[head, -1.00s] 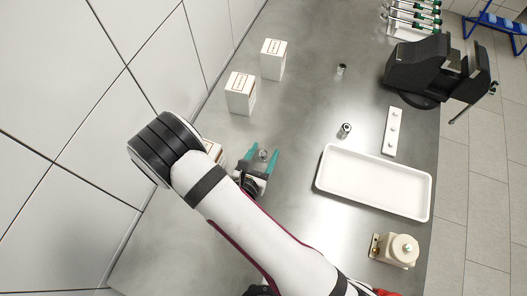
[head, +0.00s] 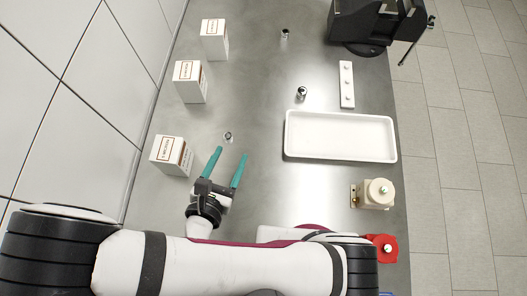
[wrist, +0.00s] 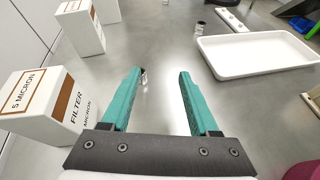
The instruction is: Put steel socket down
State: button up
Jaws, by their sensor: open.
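A small steel socket (head: 228,137) stands on the grey metal bench, just beyond my fingertips in the head view. In the wrist view this socket (wrist: 143,76) shows beside the tip of the left finger, partly hidden by it. My gripper (head: 230,154) is open and empty, its two teal fingers spread and pointing away from my arm. It also shows open in the wrist view (wrist: 161,74). Two similar metal sockets stand farther off: one near the tray (head: 302,93) and one toward the back (head: 285,33).
Three filter boxes stand along the left wall side: near (head: 171,156), middle (head: 190,82) and far (head: 214,40). A white tray (head: 340,156) lies to the right, with a white strip (head: 347,85) behind it. A beige pump part (head: 374,194) and a red part (head: 383,248) stand lower right.

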jog(key=s+d+r+m+g+h, duration=0.1)
jog(key=d+r+m+g+h, duration=0.35)
jog(key=d+m, duration=0.6)
jog(key=d+r+m+g+h, duration=0.2)
jog(key=d+r+m+g, duration=0.3)
jog(key=d+m+g, duration=0.5)
jog(key=s+a+r+m+y, duration=0.2)
jog(key=m+y, duration=0.3)
jog(key=m, duration=0.4)
jog(key=s+a+r+m+y, duration=0.2)
jog(key=s+r+m+y, duration=0.1)
jog(key=m, duration=0.6)
jog(key=s+t+y, duration=0.1)
jog(key=y, duration=0.1)
jog(key=shift+r+y, duration=0.35)
jog(key=shift+o, duration=0.5)
